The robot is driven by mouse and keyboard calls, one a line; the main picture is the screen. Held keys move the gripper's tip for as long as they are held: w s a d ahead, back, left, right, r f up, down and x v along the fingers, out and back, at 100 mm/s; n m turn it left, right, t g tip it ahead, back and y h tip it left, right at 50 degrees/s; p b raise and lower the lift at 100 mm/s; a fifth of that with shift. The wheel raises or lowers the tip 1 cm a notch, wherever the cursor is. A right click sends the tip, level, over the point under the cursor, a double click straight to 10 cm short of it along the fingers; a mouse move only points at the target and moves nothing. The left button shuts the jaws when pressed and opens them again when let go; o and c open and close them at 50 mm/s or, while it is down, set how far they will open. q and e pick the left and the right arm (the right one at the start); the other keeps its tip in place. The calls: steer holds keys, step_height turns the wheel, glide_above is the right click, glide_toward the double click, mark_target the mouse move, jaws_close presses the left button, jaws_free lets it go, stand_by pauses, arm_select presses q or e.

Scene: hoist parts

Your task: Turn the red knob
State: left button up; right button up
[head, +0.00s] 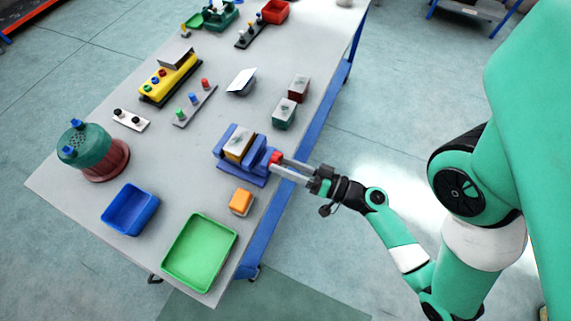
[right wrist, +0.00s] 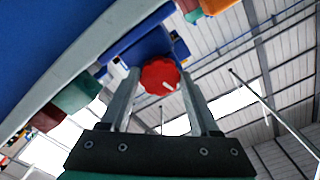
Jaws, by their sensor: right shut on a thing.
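The red knob (head: 275,158) is on the right side of a blue vise-like fixture (head: 226,172) that has a tan block (head: 238,143) between its jaws. In the right wrist view the knob (right wrist: 161,77) is round with a lobed rim and a white mark on its face. My right gripper (head: 278,164) reaches in from the right, its two fingers on either side of the knob, and is shut on it. My left gripper is in neither view.
An orange block (head: 241,202), a green tray (head: 182,279) and a blue bin (head: 119,225) lie nearby on the table. A green box (head: 284,114) and a dark red box (head: 299,86) stand behind the fixture. The table's blue right edge (head: 262,228) runs below my right gripper.

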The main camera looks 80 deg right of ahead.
steer(key=m, duration=0.3)
steer(key=shift+r+m, duration=0.1)
steer(key=shift+m, duration=0.3)
steer(key=shift+m+p, duration=0.65)
steer(key=shift+m, duration=1.35)
steer(key=o, duration=1.4)
steer(key=shift+c, duration=0.2)
steer(key=shift+a, duration=0.1)
